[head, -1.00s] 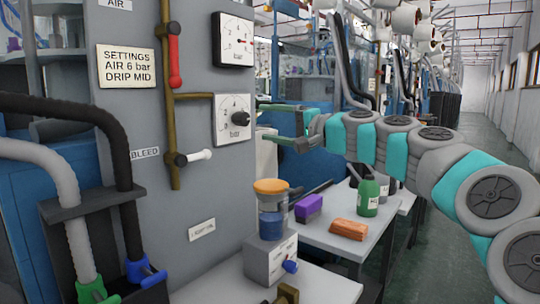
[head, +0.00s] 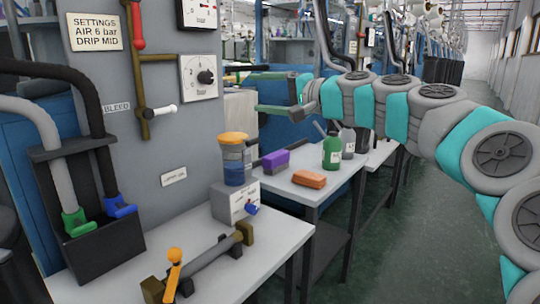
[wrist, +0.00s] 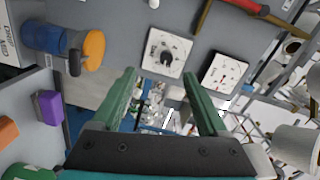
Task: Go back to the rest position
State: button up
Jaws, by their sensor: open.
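My gripper (head: 258,92) has green fingers and is open, with nothing between them. In the head view it is held in the air in front of the grey panel's right edge, apart from the lower gauge with a black knob (head: 205,77). In the wrist view the gripper (wrist: 160,76) also shows its fingers spread. The lower gauge (wrist: 165,52) lies beyond the fingertips there, and the second gauge (wrist: 223,72) is right of it. My arm stretches in from the right side of the head view.
A jar with an orange lid (head: 235,160) stands on a grey block (head: 236,201). A purple block (head: 275,158), an orange block (head: 309,179) and a green bottle (head: 332,152) stand on the farther table. A pipe with an orange lever (head: 174,270) lies in front. The aisle (head: 440,230) is clear.

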jog(key=s+a+f+n+g+h, duration=0.2)
jog(key=s+f+n+g+h, duration=0.4)
jog(key=s+f, duration=1.7)
jog(key=s+d+f+m+g+h, duration=0.1)
jog(key=s+d+f+g+h, duration=0.5)
jog(key=s+d+f, duration=1.2)
jog(key=s+h, duration=0.2)
jog(key=s, duration=0.1)
jog(key=shift+s+d+f, duration=0.3)
jog(key=shift+s+f, duration=0.05)
jog(key=shift+s, duration=0.05)
